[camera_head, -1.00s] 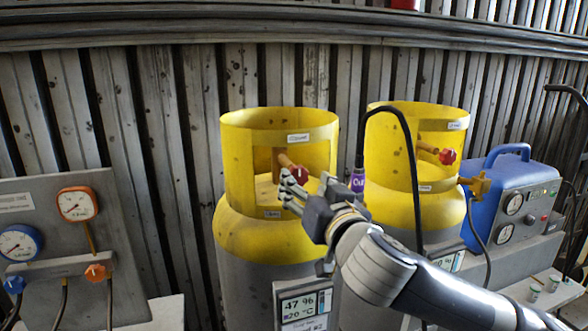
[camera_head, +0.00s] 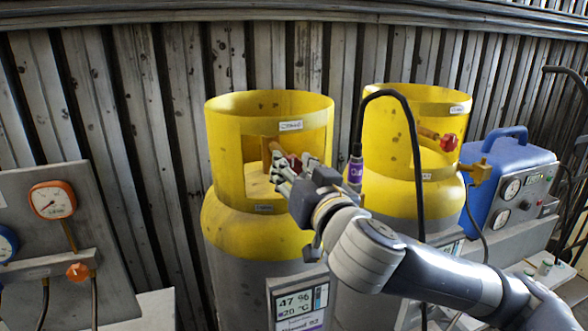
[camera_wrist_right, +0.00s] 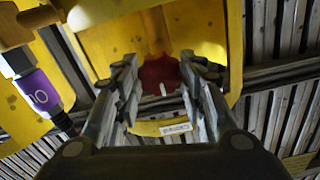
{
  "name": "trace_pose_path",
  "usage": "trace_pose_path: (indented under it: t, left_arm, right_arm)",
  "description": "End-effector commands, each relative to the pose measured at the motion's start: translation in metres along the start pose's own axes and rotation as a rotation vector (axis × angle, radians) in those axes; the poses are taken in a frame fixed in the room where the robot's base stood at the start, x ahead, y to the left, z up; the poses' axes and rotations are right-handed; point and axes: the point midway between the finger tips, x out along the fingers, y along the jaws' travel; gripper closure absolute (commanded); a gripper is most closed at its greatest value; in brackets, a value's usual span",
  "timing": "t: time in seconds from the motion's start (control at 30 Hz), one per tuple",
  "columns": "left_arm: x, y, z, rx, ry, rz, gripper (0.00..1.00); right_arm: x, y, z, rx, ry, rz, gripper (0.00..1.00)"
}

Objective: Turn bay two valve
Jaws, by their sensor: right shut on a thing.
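A yellow-topped gas cylinder (camera_head: 225,225) stands in the middle of the head view, with a red valve knob (camera_head: 295,163) inside the opening of its collar. My right gripper (camera_head: 290,173) reaches into that opening and is shut on the red knob, partly hiding it. In the right wrist view the red knob (camera_wrist_right: 160,75) sits between the two fingers, which touch or nearly touch its sides. A second yellow-topped cylinder (camera_head: 395,205) stands to the right, its red valve knob (camera_head: 448,142) free. My left gripper is not in view.
A display panel (camera_head: 299,303) reading 47 % stands before the middle cylinder. A black hose with a purple-labelled connector (camera_head: 355,172) hangs close to my right gripper. A blue machine (camera_head: 500,175) stands right, a gauge board (camera_head: 50,240) left. A corrugated wall (camera_head: 130,100) is behind.

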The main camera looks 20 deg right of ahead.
Motion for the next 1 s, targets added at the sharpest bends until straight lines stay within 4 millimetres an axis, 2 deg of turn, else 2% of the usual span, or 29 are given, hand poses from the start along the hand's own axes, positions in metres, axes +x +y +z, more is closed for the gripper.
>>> trace_pose_path:
  t: [0.27, 0.47, 1.0]
  left_arm:
    - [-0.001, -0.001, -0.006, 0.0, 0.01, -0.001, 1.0]
    - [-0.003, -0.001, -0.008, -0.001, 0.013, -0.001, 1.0]
    - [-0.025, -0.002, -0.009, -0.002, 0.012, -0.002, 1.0]
  right_arm:
    - [0.001, 0.0, 0.001, -0.018, -0.002, 0.002, 0.86]
    - [0.001, 0.0, 0.001, -0.097, -0.003, 0.002, 0.86]
    - [0.001, 0.0, -0.001, -0.573, -0.005, 0.002, 0.86]
